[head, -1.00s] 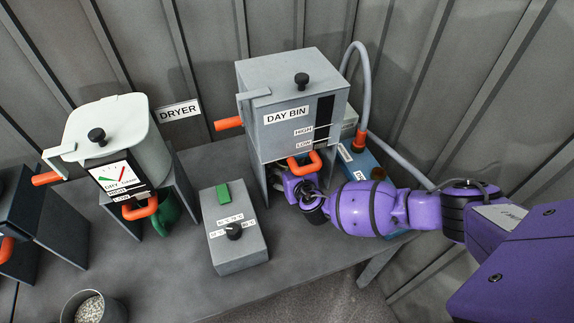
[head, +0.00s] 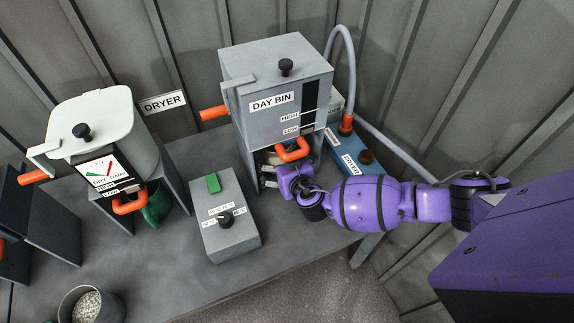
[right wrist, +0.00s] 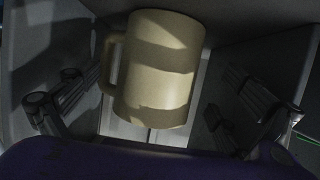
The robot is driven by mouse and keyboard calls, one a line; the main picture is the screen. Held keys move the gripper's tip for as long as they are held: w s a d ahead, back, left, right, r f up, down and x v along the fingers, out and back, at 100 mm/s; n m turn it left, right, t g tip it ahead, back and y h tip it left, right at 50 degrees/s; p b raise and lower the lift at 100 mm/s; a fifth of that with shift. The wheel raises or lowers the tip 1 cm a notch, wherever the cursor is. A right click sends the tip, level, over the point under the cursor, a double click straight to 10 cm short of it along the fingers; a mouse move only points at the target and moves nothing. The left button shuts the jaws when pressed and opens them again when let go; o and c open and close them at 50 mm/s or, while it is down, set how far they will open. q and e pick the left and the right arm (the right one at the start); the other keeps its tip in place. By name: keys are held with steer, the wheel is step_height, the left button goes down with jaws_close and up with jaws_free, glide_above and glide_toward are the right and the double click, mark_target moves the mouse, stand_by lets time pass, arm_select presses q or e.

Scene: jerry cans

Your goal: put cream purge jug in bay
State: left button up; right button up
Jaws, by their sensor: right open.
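The cream jug (right wrist: 158,70) fills the middle of the right wrist view, with its handle on the left side. It stands in the bay under the grey day bin (head: 275,95); in the head view only a small cream patch (head: 262,156) shows beneath the bin. My right gripper (head: 283,172) is at the mouth of this bay, below the orange handle. Its two fingers are spread, one on each side of the jug, with gaps visible between them and the jug. The fingertips are mostly hidden in the head view. My left gripper is not in view.
The dryer (head: 105,135) stands at left with a green jug (head: 157,203) under it. A grey control box (head: 225,215) with a green switch sits between the stands. A blue box (head: 350,160) with a hose is behind my right arm. A pellet pot (head: 91,305) is at front left.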

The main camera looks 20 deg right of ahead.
steer(key=v, duration=0.7)
steer(key=shift+r, duration=0.1)
